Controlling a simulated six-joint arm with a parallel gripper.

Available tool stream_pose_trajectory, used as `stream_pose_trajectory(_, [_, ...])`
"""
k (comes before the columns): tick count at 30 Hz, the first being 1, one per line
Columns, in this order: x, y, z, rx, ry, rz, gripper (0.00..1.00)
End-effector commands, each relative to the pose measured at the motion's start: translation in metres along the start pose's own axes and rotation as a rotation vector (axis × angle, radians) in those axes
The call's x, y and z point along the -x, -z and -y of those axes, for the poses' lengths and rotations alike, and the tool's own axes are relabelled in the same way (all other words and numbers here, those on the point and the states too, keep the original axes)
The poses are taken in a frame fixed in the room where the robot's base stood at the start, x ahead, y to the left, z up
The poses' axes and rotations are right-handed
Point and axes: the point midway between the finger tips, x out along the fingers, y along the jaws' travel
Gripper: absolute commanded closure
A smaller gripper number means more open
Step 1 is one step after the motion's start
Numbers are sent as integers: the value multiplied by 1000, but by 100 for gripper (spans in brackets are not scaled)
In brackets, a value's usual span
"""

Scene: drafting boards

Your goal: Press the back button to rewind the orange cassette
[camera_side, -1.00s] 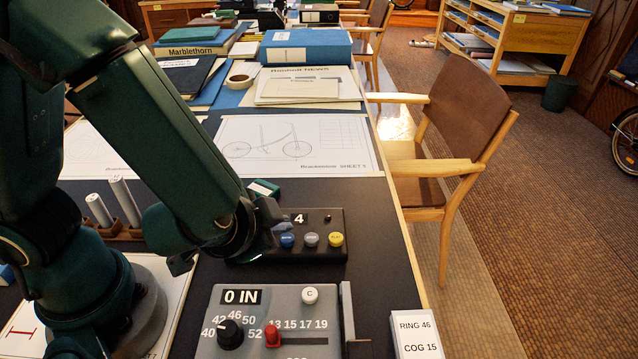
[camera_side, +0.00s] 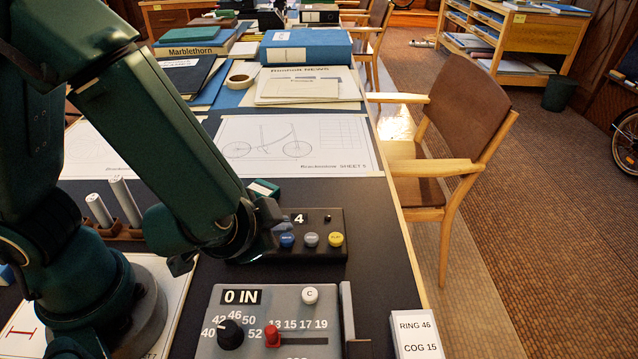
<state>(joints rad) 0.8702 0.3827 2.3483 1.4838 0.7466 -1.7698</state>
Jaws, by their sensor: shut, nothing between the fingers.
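A black button box (camera_side: 328,252) lies on the dark desk top. It shows the number 4, a small black knob and a row of blue (camera_side: 287,240), grey (camera_side: 311,240) and yellow (camera_side: 336,239) buttons. The lettering on the buttons is too small to read surely. My gripper (camera_side: 272,238) is shut and empty at the left end of the box, just left of the blue button. My arm covers the box's left part, so any button there is hidden. I cannot tell if the gripper touches the box. No orange cassette is visible.
A grey panel (camera_side: 262,306) with a black dial, red slider and white C button stands in front. A small green-and-white block (camera_side: 263,188) lies behind the box. Drawing sheets (camera_side: 298,146) cover the desk farther back. A rack of metal cylinders (camera_side: 122,228) stands left.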

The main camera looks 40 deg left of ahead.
Motion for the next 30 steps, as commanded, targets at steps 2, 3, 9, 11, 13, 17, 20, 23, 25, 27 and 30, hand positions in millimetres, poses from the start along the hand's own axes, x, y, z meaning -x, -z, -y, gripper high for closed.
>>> stream_pose_trajectory(2, [-2, -1, -1, -4, 0, 1, 100])
stream_pose_trajectory(3, [-2, -2, -2, -4, 0, 1, 100])
stream_pose_trajectory(9, [-5, -4, -4, -2, 0, 0, 100])
stream_pose_trajectory(11, [-5, -4, -4, -2, 0, 0, 100])
stream_pose_trajectory(13, [-5, -4, -4, -1, 0, 0, 100])
stream_pose_trajectory(17, [-5, -4, -4, -1, 0, 0, 100])
stream_pose_trajectory(20, [-6, -5, -5, -2, 0, 1, 100])
stream_pose_trajectory(23, [-7, -5, -5, -2, 0, 1, 100])
stream_pose_trajectory(25, [-7, -6, -6, -1, 1, 1, 100])
stream_pose_trajectory(27, [-8, -6, -6, -2, 1, 1, 100])
stream_pose_trajectory(30, [-9, -6, -7, -3, 0, 0, 100])
